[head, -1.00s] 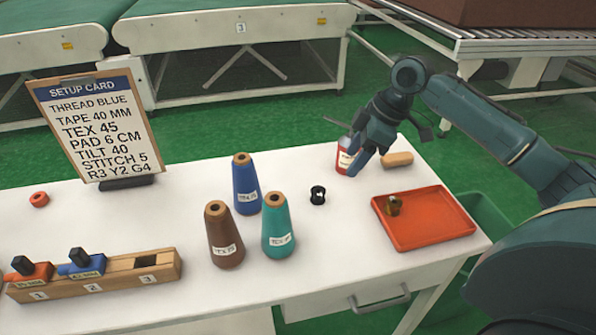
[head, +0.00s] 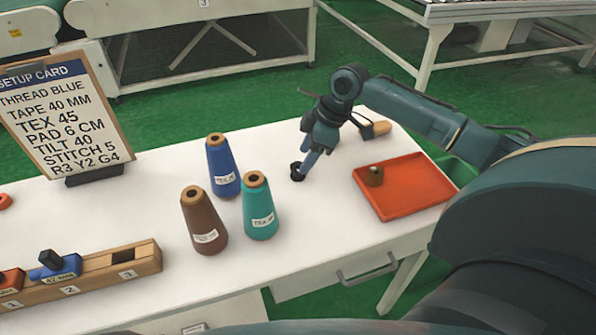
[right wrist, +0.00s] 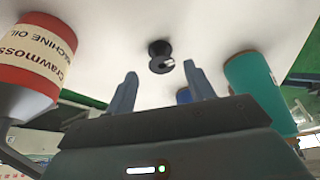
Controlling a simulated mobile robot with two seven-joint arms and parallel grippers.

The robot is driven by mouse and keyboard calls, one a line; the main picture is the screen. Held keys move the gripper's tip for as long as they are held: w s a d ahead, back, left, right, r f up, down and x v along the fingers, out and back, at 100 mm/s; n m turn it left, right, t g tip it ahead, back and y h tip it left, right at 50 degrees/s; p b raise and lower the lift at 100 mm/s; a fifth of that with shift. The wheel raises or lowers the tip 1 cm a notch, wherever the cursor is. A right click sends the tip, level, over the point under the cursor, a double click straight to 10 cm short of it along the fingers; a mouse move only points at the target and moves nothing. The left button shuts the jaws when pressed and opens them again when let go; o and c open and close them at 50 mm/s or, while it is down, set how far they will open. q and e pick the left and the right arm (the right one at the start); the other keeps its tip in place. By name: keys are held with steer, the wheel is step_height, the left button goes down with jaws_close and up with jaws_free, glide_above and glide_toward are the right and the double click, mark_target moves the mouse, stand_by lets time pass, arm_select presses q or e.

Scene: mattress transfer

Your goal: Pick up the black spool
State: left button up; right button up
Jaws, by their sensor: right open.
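The small black spool (head: 297,172) stands on the white table, right of the teal cone. My right gripper (head: 310,168) is just above and beside it in the head view. In the right wrist view the spool (right wrist: 161,57) shows beyond and between the two open fingertips (right wrist: 160,80), with clear space on both sides. The gripper holds nothing. I cannot tell from these views whether a finger touches the spool. My left gripper is not in view.
Brown (head: 204,222), blue (head: 222,165) and teal (head: 259,207) thread cones stand left of the spool. An orange tray (head: 410,190) with a small brass-coloured item (head: 374,176) lies right. An oil can (right wrist: 38,58) is close to my right gripper. A wooden block (head: 118,265) lies front left.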

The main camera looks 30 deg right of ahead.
mark_target(297, 172)
steer(key=x, duration=0.3)
steer(key=shift+a+f, duration=0.1)
steer(key=shift+f, duration=0.15)
steer(key=shift+c, duration=0.5)
steer(key=c, duration=0.9)
